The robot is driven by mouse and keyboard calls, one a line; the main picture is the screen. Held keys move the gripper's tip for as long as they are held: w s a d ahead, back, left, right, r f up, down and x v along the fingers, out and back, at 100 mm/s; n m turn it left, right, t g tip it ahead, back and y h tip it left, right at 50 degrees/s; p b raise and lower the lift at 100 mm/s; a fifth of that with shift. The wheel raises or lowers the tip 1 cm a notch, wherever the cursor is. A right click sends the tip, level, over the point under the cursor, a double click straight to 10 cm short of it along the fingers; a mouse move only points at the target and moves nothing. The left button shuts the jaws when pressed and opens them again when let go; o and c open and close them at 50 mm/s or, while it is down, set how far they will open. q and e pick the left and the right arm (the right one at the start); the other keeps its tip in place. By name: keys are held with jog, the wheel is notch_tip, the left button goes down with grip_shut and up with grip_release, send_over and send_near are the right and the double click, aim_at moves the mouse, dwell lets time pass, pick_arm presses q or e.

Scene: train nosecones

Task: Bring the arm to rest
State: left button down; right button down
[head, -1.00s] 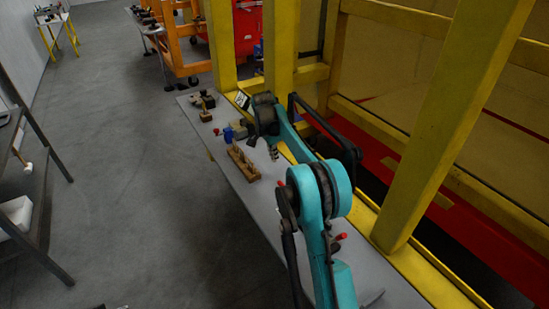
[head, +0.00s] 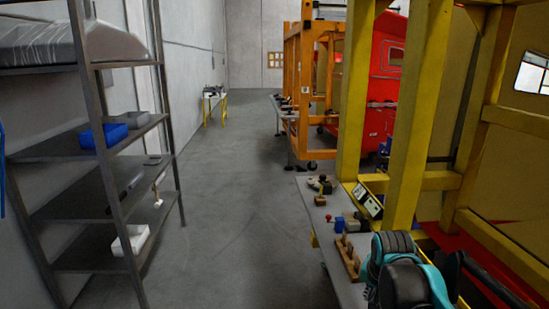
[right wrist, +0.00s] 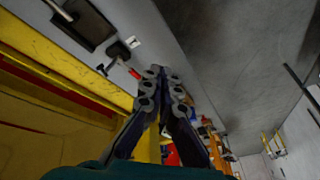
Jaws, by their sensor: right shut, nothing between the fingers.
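My right gripper (right wrist: 162,74) shows in the right wrist view with its dark fingers together and nothing between them. It is beside the workbench and yellow frame there. In the head view, my teal and black right arm is folded at the bottom right, over the near part of the workbench; its fingers cannot be made out there. My left gripper is in neither view.
The grey workbench (head: 316,219) carries a wooden peg rack (head: 347,258) and several small parts. Yellow posts (head: 405,130) stand along its right side. A dark shelf (head: 100,208) with bins stands at left. The floor between is clear.

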jog(key=s+a+f+n+t+b, duration=0.1)
jog(key=s+a+f+n, duration=0.1)
jog(key=s+f, duration=0.2)
jog(key=s+a+f+n+t+b, duration=0.1)
jog(key=s+a+f+n, duration=0.1)
jog(key=s, duration=0.6)
jog(key=s+a+f+n+y+b, duration=0.1)
jog(key=s+a+f+n, duration=0.2)
jog(key=s+f, duration=0.2)
jog(key=shift+s+f+n+t+b, duration=0.35)
jog(key=shift+s+f+n+t, duration=0.05)
jog(key=shift+f, duration=0.1)
jog(key=shift+d, duration=0.1)
